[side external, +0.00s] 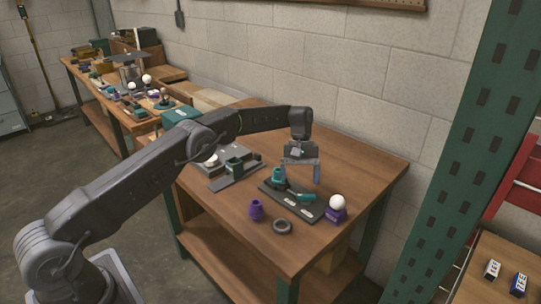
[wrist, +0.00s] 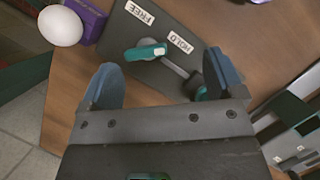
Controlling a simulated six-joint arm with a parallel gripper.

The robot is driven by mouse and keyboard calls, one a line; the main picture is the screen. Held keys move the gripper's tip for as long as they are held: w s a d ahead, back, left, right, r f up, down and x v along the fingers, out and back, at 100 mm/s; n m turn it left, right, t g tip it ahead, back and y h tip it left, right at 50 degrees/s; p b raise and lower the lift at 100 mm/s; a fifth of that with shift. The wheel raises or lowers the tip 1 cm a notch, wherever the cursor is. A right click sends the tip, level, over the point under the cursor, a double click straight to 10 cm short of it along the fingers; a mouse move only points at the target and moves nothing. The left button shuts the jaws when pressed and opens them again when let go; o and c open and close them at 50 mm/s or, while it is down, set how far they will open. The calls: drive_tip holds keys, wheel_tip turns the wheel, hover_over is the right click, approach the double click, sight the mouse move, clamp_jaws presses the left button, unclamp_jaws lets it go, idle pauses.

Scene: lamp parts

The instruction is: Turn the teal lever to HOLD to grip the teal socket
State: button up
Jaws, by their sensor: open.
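A dark plate (side external: 270,190) on the wooden table carries the teal lever and teal socket. The teal lever's handle (side external: 305,196) shows in the wrist view (wrist: 146,50) below the white FREE label (wrist: 140,12) and left of the HOLD label (wrist: 180,42). Its grey arm runs right toward the socket. The teal socket (side external: 278,175) stands at the plate's far-left end; in the wrist view the right finger mostly hides it. My gripper (side external: 302,180) is open and empty above the plate. In the wrist view its fingers (wrist: 161,68) lie either side of the handle, apart from it.
A white bulb in a purple holder (side external: 337,203) stands off the plate's right end. A purple part (side external: 256,210) and a grey ring (side external: 282,227) lie near the front edge. A green block on a grey fixture (side external: 236,180) is at left. The table's back right is clear.

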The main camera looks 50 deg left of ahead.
drive_tip(key=s+a+r, duration=0.4)
drive_tip(key=a+r, duration=0.1)
drive_tip(key=a, duration=0.3)
drive_tip(key=shift+a+r, duration=0.25)
drive_tip(key=shift+r, duration=0.05)
drive_tip(key=s+d+r+m+t+y, duration=0.1)
drive_tip(key=s+d+r+m+t, duration=0.15)
drive_tip(key=s+r, duration=0.6)
drive_tip(key=s+d+r+m+t+y, duration=0.15)
drive_tip(key=s+d+r, duration=0.25)
drive_tip(key=s+r, duration=0.4)
drive_tip(key=s+d+f+m+t, duration=0.2)
drive_tip(key=s+d+m+t, duration=0.1)
drive_tip(key=s, duration=1.4)
drive_tip(key=shift+s+m+t, duration=0.4)
drive_tip(key=shift+m+t, duration=0.5)
